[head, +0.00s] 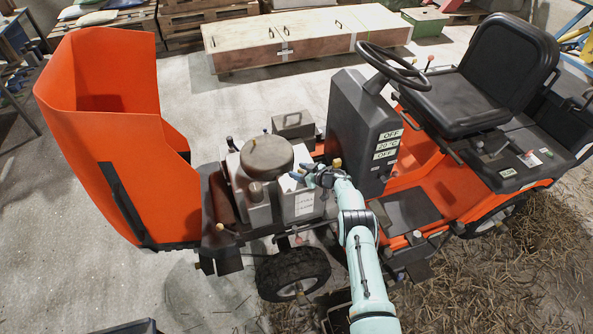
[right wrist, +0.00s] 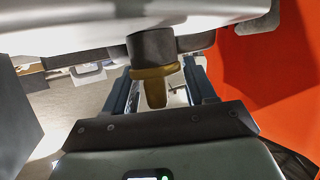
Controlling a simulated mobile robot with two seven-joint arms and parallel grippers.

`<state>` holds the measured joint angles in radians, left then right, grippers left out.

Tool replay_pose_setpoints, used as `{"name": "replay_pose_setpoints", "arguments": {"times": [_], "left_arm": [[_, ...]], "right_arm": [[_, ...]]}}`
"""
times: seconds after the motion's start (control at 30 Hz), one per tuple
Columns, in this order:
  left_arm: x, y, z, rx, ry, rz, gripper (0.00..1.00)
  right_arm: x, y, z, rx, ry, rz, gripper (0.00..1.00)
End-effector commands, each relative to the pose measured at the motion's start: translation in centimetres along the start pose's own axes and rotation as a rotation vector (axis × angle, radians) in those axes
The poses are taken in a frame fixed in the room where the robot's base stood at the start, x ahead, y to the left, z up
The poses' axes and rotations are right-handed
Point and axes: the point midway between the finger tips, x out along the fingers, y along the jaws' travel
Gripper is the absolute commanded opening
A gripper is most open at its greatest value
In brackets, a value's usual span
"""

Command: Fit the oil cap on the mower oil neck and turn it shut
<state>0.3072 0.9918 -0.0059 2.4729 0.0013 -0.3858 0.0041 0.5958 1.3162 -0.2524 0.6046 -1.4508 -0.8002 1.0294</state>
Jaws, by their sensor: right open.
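The mower's engine (head: 266,157) is exposed in the head view, with a dark round cover on top and pale casing below. My right gripper (head: 303,173) is at the right side of this engine. In the right wrist view a yellow-brown cap (right wrist: 154,88) with a narrow tab sits at the end of a dark cylindrical neck (right wrist: 152,48). The cap appears seated against the neck; whether it is turned tight cannot be told. The open fingers of my right gripper (right wrist: 163,88) stand on either side of the cap, with gaps showing. My left gripper is out of view.
The orange hood (head: 125,160) stands raised left of the engine. The dashboard column (head: 360,130), steering wheel (head: 392,66) and seat (head: 485,88) are on the right. A front wheel (head: 292,272) is below the engine. A long wooden crate (head: 285,48) lies behind.

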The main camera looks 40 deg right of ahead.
Motion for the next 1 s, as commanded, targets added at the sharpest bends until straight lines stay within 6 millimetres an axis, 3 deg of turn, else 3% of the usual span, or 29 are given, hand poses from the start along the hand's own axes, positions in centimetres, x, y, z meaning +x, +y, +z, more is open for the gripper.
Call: {"name": "replay_pose_setpoints", "arguments": {"times": [0.4,0.6,0.7,0.73,0.77,1.0], "left_arm": [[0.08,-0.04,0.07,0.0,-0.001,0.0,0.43],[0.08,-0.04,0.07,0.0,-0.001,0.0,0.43],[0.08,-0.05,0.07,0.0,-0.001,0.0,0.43],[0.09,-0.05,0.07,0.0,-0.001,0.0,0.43],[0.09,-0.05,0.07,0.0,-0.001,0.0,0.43],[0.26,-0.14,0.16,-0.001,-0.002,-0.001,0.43]], "right_arm": [[-0.12,0.17,0.23,0.001,0.0,0.0,0.55],[-0.11,0.15,0.29,0.001,-0.001,0.0,0.0],[-0.11,0.13,0.39,0.001,-0.002,0.0,0.0],[-0.11,0.12,0.41,0.002,-0.003,0.0,0.11],[-0.1,0.12,0.44,0.002,-0.003,0.0,0.01],[-0.1,0.08,0.7,0.003,-0.006,0.002,0.0]]}}
